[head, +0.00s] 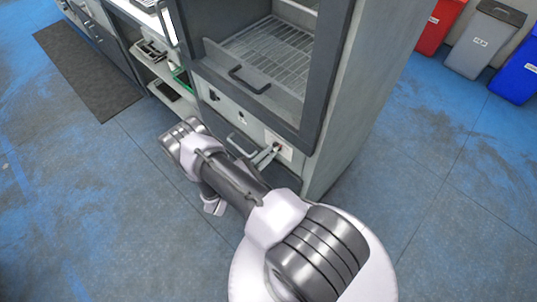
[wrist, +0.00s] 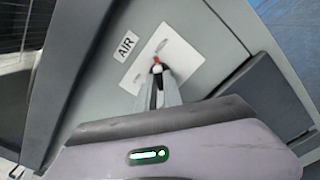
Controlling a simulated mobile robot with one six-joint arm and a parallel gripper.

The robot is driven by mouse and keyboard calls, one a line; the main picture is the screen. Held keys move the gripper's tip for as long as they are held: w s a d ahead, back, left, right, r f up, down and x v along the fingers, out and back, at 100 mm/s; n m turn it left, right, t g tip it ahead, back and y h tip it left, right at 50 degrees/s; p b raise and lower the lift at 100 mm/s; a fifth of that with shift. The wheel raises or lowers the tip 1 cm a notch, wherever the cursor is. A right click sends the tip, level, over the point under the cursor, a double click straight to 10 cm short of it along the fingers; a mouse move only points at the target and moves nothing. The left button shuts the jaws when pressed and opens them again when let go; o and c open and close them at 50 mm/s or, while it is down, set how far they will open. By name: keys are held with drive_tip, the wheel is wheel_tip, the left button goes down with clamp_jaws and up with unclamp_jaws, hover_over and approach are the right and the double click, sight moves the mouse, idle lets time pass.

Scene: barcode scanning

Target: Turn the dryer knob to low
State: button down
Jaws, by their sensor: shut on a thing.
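The dryer (head: 343,110) is a grey cabinet with a dark-framed front and wire racks inside. The knob also shows small in the head view, on a white plate (head: 287,151) at the lower right of the front. My gripper (wrist: 158,73) is shut on the knob, one finger on each side. In the head view my gripper (head: 272,151) reaches the lower front panel. The fingers partly hide the knob and its markings.
A shelf unit (head: 157,72) with small items stands at left. Red, grey (head: 484,43) and blue bins stand at upper right. The blue-grey floor at right is clear.

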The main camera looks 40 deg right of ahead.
drive_tip(key=shift+s+f+n+b, duration=0.1)
drive_tip(key=shift+n+b, duration=2.45)
drive_tip(key=shift+n, duration=5.95)
drive_tip(key=c, duration=1.5)
unclamp_jaws()
drive_tip(key=shift+a, duration=0.1)
